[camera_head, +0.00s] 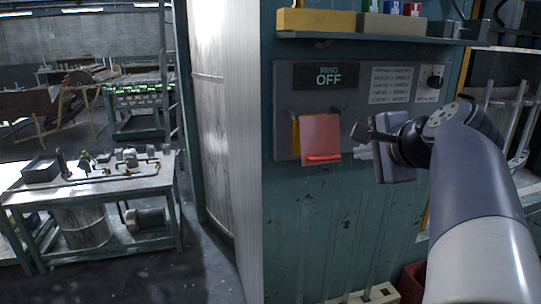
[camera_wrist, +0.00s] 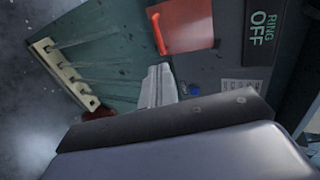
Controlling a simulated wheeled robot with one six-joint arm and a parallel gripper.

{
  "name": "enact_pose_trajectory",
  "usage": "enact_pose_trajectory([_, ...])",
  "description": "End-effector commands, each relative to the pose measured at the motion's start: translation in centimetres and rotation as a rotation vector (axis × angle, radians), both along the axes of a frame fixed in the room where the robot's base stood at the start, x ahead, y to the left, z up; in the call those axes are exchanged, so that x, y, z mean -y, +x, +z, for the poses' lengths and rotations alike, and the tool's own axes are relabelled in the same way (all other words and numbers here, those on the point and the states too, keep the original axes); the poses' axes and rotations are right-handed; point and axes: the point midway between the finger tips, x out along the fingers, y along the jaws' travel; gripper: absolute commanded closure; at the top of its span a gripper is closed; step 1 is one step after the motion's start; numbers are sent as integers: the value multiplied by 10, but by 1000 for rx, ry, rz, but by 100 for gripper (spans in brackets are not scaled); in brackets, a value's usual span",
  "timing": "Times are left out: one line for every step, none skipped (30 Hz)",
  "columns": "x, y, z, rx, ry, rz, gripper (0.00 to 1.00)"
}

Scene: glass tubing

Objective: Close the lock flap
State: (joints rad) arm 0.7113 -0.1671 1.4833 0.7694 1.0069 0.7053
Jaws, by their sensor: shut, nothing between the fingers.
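The flap is a red-orange plate (camera_head: 320,134) with a brighter strip along its lower edge, on the grey control panel (camera_head: 346,78) under the RING OFF display. A yellow piece (camera_head: 296,135) shows behind its left edge. The flap hangs down at the panel's lower edge; I cannot tell whether it is latched. In the wrist view the red flap (camera_wrist: 186,22) is at the top, beyond my fingers. My gripper (camera_head: 361,152) is just right of the flap, its pale fingers shut and empty. The fingers (camera_wrist: 160,70) also show in the wrist view, apart from the flap.
A shelf (camera_head: 380,39) with a yellow block and small coloured items is above the panel. A pale ribbed partition (camera_head: 228,120) stands left. A workbench (camera_head: 90,180) is farther left.

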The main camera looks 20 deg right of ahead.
Motion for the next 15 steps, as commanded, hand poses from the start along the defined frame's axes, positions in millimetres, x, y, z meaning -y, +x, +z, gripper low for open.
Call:
enact_pose_trajectory([-1,9,-5,-4,3,5,100])
enact_pose_trajectory([-1,15,-8,-5,3,6,100])
enact_pose_trajectory([-2,23,-13,-6,2,7,100])
enact_pose_trajectory([-2,29,-16,-6,3,8,100])
enact_pose_trajectory([-2,35,-19,-6,2,7,100])
enact_pose_trajectory([-2,43,-23,-6,4,7,100])
enact_pose_trajectory([-2,49,-26,-6,2,7,100])
enact_pose_trajectory([-2,55,-29,-6,2,7,100])
enact_pose_trajectory([-2,62,-33,-6,2,7,100])
enact_pose_trajectory([-2,67,-35,-5,2,6,100])
enact_pose_trajectory([-3,72,-38,-6,2,6,100])
enact_pose_trajectory([-2,79,-41,-5,1,5,100])
enact_pose_trajectory([-2,83,-43,-6,1,5,100])
enact_pose_trajectory([-2,87,-45,-5,1,4,100])
enact_pose_trajectory([-3,91,-47,-5,0,4,100])
